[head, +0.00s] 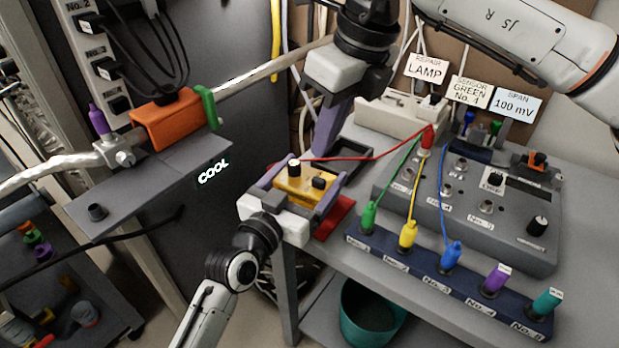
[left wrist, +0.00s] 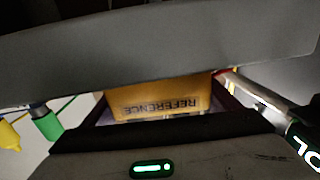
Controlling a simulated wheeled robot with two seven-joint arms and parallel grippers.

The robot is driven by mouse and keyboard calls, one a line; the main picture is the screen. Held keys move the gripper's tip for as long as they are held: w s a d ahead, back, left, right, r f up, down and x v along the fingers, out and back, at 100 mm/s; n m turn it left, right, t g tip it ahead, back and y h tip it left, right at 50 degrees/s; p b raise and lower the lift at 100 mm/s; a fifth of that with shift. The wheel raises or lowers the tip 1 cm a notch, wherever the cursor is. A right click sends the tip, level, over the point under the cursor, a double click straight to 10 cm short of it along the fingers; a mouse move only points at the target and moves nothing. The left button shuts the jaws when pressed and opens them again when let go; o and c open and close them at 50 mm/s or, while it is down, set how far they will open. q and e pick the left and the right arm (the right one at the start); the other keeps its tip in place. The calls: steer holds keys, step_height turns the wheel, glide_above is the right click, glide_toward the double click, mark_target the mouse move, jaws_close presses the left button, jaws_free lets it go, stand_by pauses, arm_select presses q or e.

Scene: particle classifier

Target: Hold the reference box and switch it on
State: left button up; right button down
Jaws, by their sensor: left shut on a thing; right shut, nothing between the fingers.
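The yellow reference box (head: 291,186) carries a black knob (head: 294,169) and a second black control (head: 319,183) on top. My left gripper (head: 303,188) is shut on it, with purple fingers on both sides, at the bench's left front corner. In the left wrist view, the box (left wrist: 165,102) sits between the fingers with its REFERENCE label upside down. My right gripper (head: 325,140) is shut and empty, pointing down just behind and above the box. I cannot tell whether the box is on, or whether the right fingers touch it.
A red lead (head: 365,157) runs from near the box to a red plug (head: 427,140). A grey instrument panel (head: 520,215) and a dark strip of coloured plugs (head: 420,266) fill the bench to the right. A grey shelf with an orange clamp (head: 170,121) is left.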

mark_target(319, 183)
arm_select(q)
steer(key=shift+f, duration=0.1)
arm_select(e)
steer(key=s+a+m+h, duration=0.1)
steer(key=m, duration=0.4)
steer(key=a+m+t+h, duration=0.1)
steer(key=m+h, duration=0.1)
steer(key=m, duration=0.3)
steer(key=s+a+m+t+h, duration=0.1)
steer(key=a+m, duration=0.1)
steer(key=m, duration=0.3)
steer(key=shift+s+a+r+m+h, duration=0.1)
steer(key=shift+s+m+h, duration=0.2)
steer(key=shift+s+h, duration=0.1)
steer(key=shift+w, duration=0.1)
steer(key=x, duration=1)
